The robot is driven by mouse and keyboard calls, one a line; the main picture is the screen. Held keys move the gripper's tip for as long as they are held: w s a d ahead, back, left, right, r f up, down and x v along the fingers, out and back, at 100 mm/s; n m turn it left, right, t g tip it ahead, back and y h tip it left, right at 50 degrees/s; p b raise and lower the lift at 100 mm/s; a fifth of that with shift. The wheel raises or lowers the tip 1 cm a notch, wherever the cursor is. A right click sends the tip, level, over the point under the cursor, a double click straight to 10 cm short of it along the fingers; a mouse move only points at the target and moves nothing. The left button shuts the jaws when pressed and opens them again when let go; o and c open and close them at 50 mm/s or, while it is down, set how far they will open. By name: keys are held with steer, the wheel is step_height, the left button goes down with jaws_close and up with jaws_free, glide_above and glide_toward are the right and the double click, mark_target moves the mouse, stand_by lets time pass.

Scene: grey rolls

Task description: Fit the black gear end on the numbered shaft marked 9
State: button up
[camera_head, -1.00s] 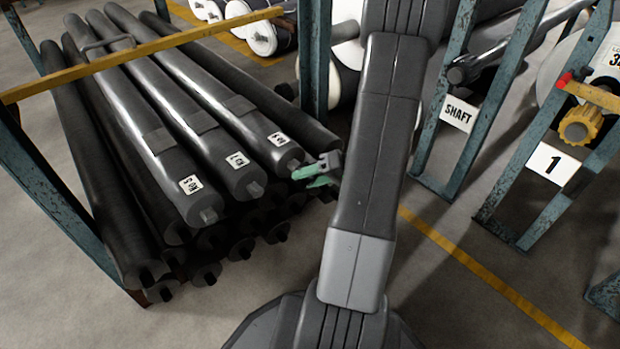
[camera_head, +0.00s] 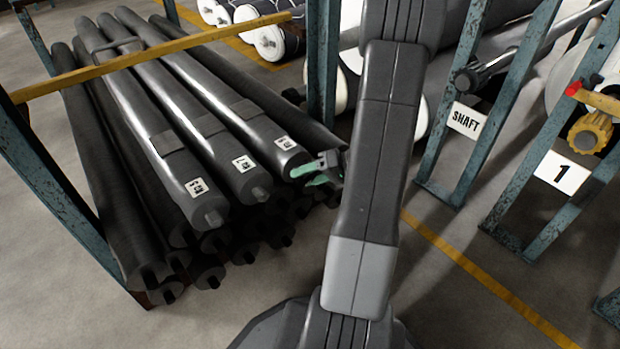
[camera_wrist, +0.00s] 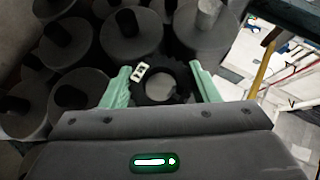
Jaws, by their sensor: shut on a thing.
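My gripper (camera_head: 318,170) is at the front end of the rightmost labelled roll (camera_head: 262,126), whose small label is hard to read. Its green fingers overlap that roll's end in the head view. In the wrist view, my gripper (camera_wrist: 160,72) is shut on the black gear end (camera_wrist: 181,76), a dark ring with a white tag. The ring's hole faces the camera, and no shaft is clearly seen through it. A bare light peg (camera_wrist: 208,12) on a roll end shows above and right of the ring. Contact between ring and roll cannot be told.
Two more labelled rolls (camera_head: 208,131) (camera_head: 160,144) lie left, above several dark rolls. A yellow bar (camera_head: 160,49) crosses the pile. Blue posts (camera_head: 321,62) stand behind the gripper and at right, with SHAFT (camera_head: 465,120) and 1 (camera_head: 562,173) signs. Floor in front is clear.

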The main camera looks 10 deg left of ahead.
steer(key=shift+w+a, duration=0.3)
steer(key=shift+a, duration=0.1)
steer(key=o, duration=1.3)
steer(key=p+v, duration=0.4)
steer(key=v, duration=0.9)
steer(key=shift+d+r, duration=0.2)
steer(key=shift+d, duration=0.15)
steer(key=b+x, duration=0.4)
steer(key=x, duration=1)
steer(key=shift+w+f, duration=0.1)
steer(key=shift+s+d, duration=0.35)
steer(key=shift+d, duration=0.2)
